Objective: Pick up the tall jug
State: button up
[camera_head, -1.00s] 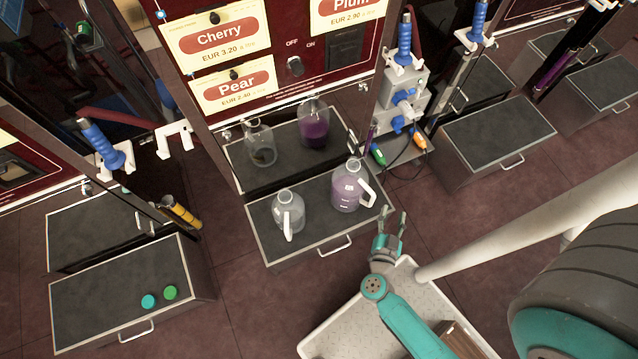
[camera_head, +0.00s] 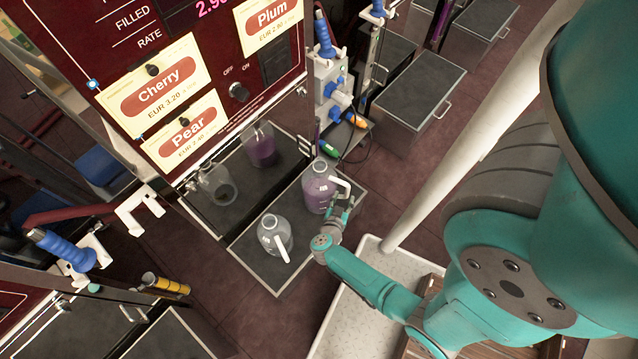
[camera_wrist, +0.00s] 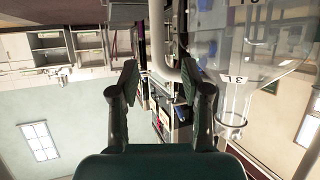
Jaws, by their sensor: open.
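A clear jug partly filled with purple liquid (camera_head: 318,190) stands upright on the low platform and looks the taller of the two jugs there. A second clear jug (camera_head: 273,236), with a white handle, stands to its left and nearer. My gripper (camera_head: 342,207) is beside the purple jug, at its handle side. In the wrist view my open fingers (camera_wrist: 160,85) straddle the line of the white handle (camera_wrist: 163,40). I cannot tell how deep the handle sits between them.
A white bracket (camera_head: 138,210) juts out at left. A pale tray (camera_head: 345,318) lies below my arm.

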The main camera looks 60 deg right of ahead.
aim_at(347, 190)
jog(key=shift+x, duration=3.2)
jog(key=shift+r, duration=0.15)
jog(key=shift+s, duration=0.1)
grip_shut()
jog(key=shift+d+r, duration=0.1)
jog(key=shift+r, duration=0.05)
